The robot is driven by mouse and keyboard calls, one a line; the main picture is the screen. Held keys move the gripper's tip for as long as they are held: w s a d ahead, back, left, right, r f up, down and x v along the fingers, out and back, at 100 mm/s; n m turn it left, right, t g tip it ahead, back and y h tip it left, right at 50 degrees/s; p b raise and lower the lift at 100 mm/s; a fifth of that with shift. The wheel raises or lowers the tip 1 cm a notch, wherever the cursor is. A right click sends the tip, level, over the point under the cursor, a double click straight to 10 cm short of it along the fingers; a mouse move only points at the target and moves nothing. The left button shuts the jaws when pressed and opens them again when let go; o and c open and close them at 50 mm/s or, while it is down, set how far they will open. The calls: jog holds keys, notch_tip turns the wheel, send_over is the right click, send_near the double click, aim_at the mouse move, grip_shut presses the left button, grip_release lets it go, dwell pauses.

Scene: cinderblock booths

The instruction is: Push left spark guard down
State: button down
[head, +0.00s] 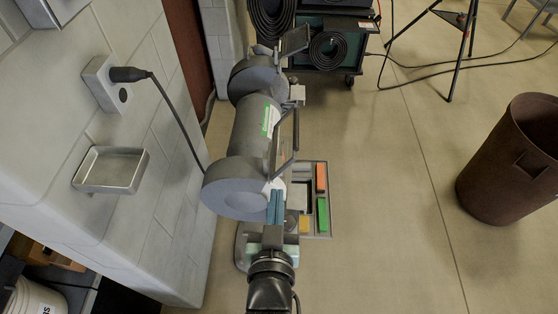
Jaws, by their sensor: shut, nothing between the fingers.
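A grey bench grinder (245,130) stands below me, its long axis running away from me in the head view. Its near wheel housing is the large round grey end. The near spark guard (296,135), which I take as the left one, is a dark framed plate that stands raised at the right of that housing. The far spark guard (294,40) also sticks up at the far wheel. My gripper (277,198) has its bluish fingers together and empty, beside the near housing and on the near side of the near guard. Whether the fingers touch the housing is unclear.
A tray (329,206) with orange, green and yellow blocks lies right of the grinder. A cinderblock wall with an outlet (108,84), plugged cord and metal dish (110,170) is on the left. A rusty bin (509,160) stands right; the floor between is clear.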

jog(key=p+x, duration=0.2)
jog(key=x, duration=0.6)
jog(key=shift+w, duration=0.3)
jog(key=shift+f, duration=0.1)
notch_tip(320, 180, down, 2)
jog(key=shift+f+b, duration=0.1)
jog(key=shift+b, duration=1.05)
jog(key=shift+s, duration=0.1)
